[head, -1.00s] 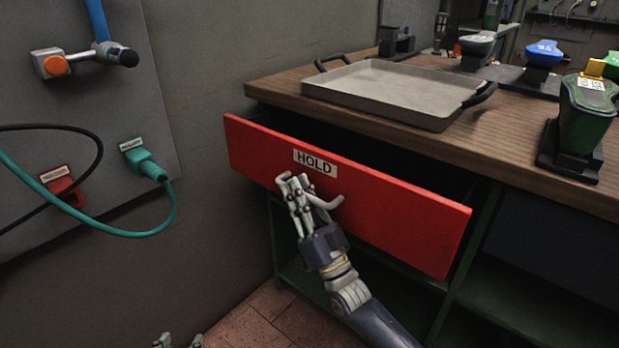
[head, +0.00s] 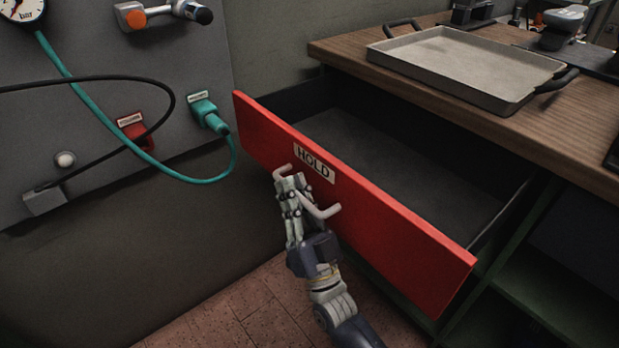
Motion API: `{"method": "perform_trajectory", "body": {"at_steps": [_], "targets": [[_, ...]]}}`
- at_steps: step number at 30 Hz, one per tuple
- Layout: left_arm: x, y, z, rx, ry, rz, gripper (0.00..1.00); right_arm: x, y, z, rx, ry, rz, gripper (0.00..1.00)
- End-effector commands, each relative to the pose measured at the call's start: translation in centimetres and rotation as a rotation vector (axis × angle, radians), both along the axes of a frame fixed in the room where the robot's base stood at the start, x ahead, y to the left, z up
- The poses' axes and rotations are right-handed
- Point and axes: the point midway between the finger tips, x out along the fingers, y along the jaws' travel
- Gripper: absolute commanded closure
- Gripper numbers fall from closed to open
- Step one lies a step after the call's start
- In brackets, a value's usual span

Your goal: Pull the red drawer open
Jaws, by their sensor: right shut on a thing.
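The red drawer (head: 400,240) stands well out from the wooden bench. Its dark inside shows and looks empty. A white label reading HOLD (head: 314,163) is on its front. A pale handle (head: 326,211) sits below the label. My right gripper (head: 291,190) is shut on the handle, its fingers hiding the handle's middle. My left gripper is not in view.
A grey tray with dark handles (head: 460,62) rests on the bench top (head: 360,50) above the drawer. At the left, a grey wall panel (head: 90,110) carries a teal hose (head: 130,150), a black cable and a gauge. Tiled floor (head: 240,315) shows below.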

Motion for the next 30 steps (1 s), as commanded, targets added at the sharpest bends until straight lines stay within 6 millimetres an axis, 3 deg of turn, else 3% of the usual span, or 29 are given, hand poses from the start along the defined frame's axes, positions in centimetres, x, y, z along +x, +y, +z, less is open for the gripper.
{"method": "perform_trajectory", "body": {"at_steps": [6,17,18,19,30], "targets": [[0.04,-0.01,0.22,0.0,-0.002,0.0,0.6,-0.82,1.02,-0.12,-0.002,0.001,0.0,1.0],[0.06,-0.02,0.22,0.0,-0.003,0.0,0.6,-0.86,1.1,-0.15,-0.002,0.001,0.0,1.0],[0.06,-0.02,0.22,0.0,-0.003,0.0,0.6,-0.86,1.1,-0.16,-0.002,0.002,0.0,0.84],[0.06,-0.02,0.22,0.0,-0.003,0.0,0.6,-0.85,1.09,-0.16,-0.002,0.002,0.0,0.8],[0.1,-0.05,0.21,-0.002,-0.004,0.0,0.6,-0.97,0.98,-0.25,-0.002,0.001,0.0,0.8]]}}
